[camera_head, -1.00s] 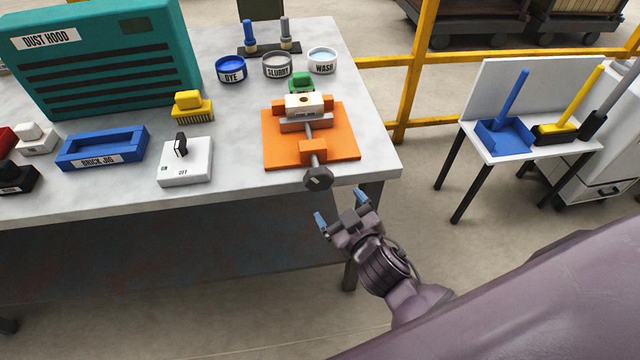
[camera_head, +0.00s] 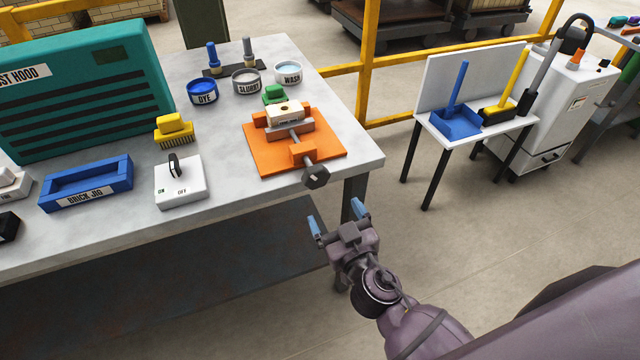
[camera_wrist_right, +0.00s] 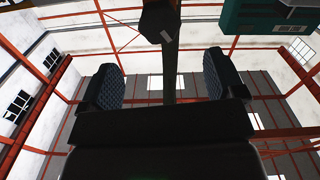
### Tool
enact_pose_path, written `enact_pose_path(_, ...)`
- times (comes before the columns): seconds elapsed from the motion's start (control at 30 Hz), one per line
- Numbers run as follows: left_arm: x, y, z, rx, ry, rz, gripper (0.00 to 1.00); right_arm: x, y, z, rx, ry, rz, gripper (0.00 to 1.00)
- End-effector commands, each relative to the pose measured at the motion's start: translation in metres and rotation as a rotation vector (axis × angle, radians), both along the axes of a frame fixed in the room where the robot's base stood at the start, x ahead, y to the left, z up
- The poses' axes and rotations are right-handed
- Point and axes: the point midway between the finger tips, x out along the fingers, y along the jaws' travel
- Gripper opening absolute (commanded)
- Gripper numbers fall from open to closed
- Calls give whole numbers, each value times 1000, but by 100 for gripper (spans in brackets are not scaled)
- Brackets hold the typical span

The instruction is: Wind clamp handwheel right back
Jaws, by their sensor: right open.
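The clamp has an orange base (camera_head: 262,157) on the table near its right front corner. A pale block (camera_head: 284,113) sits between its jaws. The dark clamp handwheel (camera_head: 316,177) sticks out past the table's front edge on the end of the screw. In the right wrist view the handwheel (camera_wrist_right: 160,24) shows at the top, beyond the fingers. My right gripper (camera_head: 336,220) is open and empty, with blue fingertips, below and slightly right of the handwheel and apart from it. Its two fingers (camera_wrist_right: 165,88) stand wide in the right wrist view. My left gripper is not in view.
On the table (camera_head: 228,227) are a white switch box (camera_head: 181,190), a blue brick jig (camera_head: 88,184), a yellow brush (camera_head: 173,131), a teal dust hood (camera_head: 85,85) and several small bowls. A yellow rail (camera_head: 366,75) and a small side table (camera_head: 430,95) stand to the right. Floor between is clear.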

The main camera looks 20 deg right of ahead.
Motion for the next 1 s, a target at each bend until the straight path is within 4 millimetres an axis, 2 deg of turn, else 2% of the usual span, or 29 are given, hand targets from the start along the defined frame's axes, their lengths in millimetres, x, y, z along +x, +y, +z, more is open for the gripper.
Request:
enact_pose_path(0.2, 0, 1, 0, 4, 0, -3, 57, 1, 0, 1, 118, -4, 2, 88)
enact_pose_path(0.37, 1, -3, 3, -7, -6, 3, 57, 9, 1, 2, 128, -5, 3, 88)
enact_pose_path(0.7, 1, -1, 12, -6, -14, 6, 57, 57, 2, 4, 124, -7, 4, 88)
enact_pose_path(1.0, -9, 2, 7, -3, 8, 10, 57, 96, 3, 2, 126, -4, 2, 88)
